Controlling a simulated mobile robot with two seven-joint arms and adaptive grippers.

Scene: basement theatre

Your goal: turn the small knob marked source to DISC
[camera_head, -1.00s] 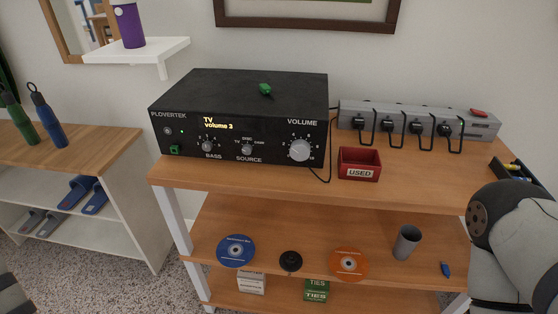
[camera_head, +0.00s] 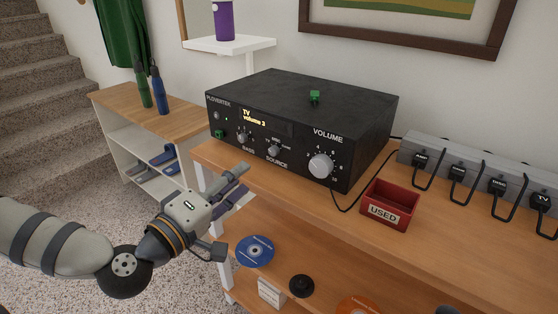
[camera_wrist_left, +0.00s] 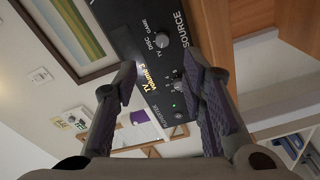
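The black amplifier (camera_head: 340,115) stands on the wooden bench top, its display reading "TV volume 3". Its small SOURCE knob (camera_head: 274,150) sits between the bass knob (camera_head: 242,137) and the large volume knob (camera_head: 320,165). My left gripper (camera_head: 238,190) is low in front of the amplifier's left part, apart from it. In the left wrist view its fingers (camera_wrist_left: 160,75) are spread and empty. The source knob (camera_wrist_left: 161,40) shows there beyond them, with TV, DISC and GAME marks around it. The knob's pointer is too small to read surely. My right gripper is out of view.
A red USED box (camera_head: 390,205) and a power strip (camera_head: 480,170) with several plugs are right of the amplifier. Discs (camera_head: 255,251) rest on the shelf below. The bench's front edge is near my gripper.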

